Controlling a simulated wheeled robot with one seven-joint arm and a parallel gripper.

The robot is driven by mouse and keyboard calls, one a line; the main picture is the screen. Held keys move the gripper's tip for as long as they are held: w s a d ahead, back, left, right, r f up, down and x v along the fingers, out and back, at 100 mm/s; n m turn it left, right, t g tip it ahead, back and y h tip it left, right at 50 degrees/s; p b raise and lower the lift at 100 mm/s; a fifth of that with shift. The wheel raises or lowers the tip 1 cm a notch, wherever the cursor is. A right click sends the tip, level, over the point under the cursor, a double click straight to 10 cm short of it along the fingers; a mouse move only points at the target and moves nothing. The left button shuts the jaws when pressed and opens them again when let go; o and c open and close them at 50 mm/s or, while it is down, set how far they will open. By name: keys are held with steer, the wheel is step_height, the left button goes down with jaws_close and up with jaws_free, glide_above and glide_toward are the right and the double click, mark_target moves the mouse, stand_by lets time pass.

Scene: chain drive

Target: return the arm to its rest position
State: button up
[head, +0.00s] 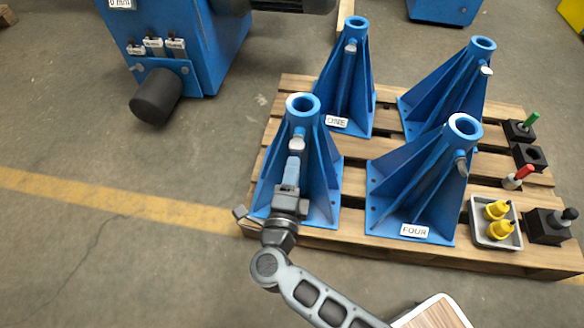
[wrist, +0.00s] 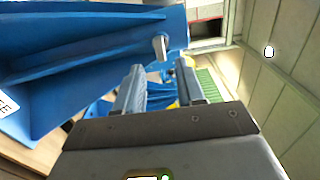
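My arm (head: 320,303) reaches up from the bottom of the head view. My gripper (head: 293,165) is in front of the front-left blue stand (head: 325,165), partly hiding it, with its fingers pointing towards a grey-tipped peg (head: 297,143) on that stand. In the wrist view my gripper (wrist: 160,75) is open, with a clear gap between its two fingers and nothing held. A grey peg end (wrist: 161,46) on a blue stand (wrist: 90,50) shows just beyond the fingertips. I cannot tell whether the fingers touch anything.
Several blue stands, such as the one labelled FOUR (head: 415,231), stand on a wooden pallet (head: 350,240). A tray (head: 482,238) of yellow parts and black blocks (head: 546,226) are at its right. A blue machine (head: 205,45) stands at upper left. Floor left of the pallet is clear.

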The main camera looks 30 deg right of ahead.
steer(key=s+d+r+n+y, duration=0.2)
steer(key=s+r+n+y, duration=0.2)
steer(key=s+r+n, duration=0.5)
steer(key=s+d+r+n+y, duration=0.1)
steer(key=s+r+n+y, duration=0.15)
steer(key=s+n, duration=0.8)
steer(key=s+d+r+n+y, duration=0.2)
steer(key=s+r+n+y, duration=0.25)
steer(key=s, duration=0.95)
step_height(320, 180, up, 24)
steer(key=n+p, duration=0.1)
steer(key=p, duration=2.2)
steer(key=shift+r, duration=0.2)
steer(key=shift+s+a, duration=0.1)
